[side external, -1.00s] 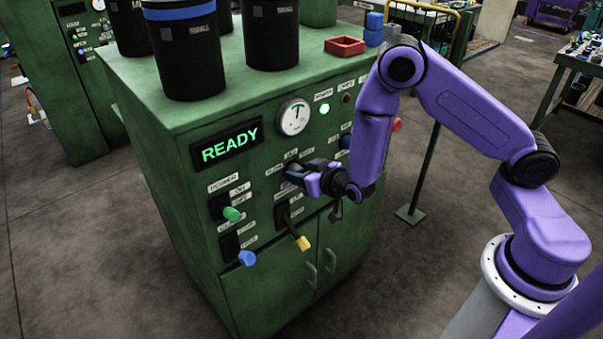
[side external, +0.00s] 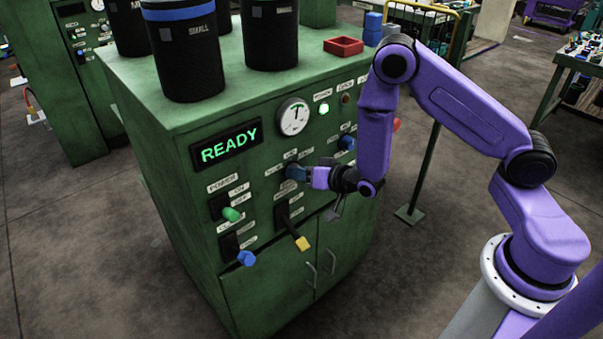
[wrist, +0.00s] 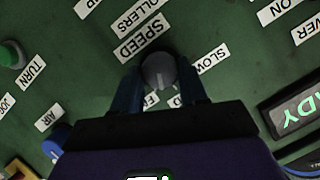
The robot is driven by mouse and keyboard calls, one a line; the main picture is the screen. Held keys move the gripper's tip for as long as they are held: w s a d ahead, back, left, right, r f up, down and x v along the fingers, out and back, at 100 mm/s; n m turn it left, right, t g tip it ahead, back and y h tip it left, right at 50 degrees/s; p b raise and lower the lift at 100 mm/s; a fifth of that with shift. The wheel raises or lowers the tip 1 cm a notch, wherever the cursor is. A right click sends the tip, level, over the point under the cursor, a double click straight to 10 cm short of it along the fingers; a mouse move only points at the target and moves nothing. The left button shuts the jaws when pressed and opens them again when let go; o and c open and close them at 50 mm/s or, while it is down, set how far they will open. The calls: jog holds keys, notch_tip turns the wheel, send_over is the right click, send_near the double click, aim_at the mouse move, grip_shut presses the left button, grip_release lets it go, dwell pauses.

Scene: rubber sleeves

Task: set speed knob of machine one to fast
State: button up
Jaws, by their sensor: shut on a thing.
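The green machine (side external: 200,270) stands in front of my arm with its lit READY display (side external: 226,145). The speed knob (wrist: 158,70) is a round grey knob below the SPEED label (wrist: 140,38) in the wrist view. A SLOW label (wrist: 212,58) lies to its right. Another label below the knob is partly hidden by the fingers and cannot be read fully. My gripper (wrist: 158,80) is shut on the knob, one dark finger on each side. In the side view my gripper (side external: 290,173) is at the panel and covers the knob. The knob's pointer setting cannot be read.
A yellow-tipped lever (side external: 302,243), a green-tipped lever (side external: 232,214) and a blue-tipped one (side external: 247,258) stick out below and left. Black sleeves (side external: 185,60) and a red tray (side external: 344,46) sit on top.

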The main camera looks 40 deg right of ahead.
jog(key=m+y, duration=0.2)
jog(key=m, duration=0.1)
jog(key=shift+d+f+t, duration=0.1)
jog(key=shift+d+t, duration=0.05)
jog(key=shift+t, duration=0.25)
dwell(0.3)
jog(key=o, duration=1.1)
jog(key=shift+c, duration=0.2)
jog(key=shift+s, duration=0.1)
jog(key=v, duration=1.1)
jog(key=shift+s+d, duration=0.2)
jog(key=shift+s, duration=0.15)
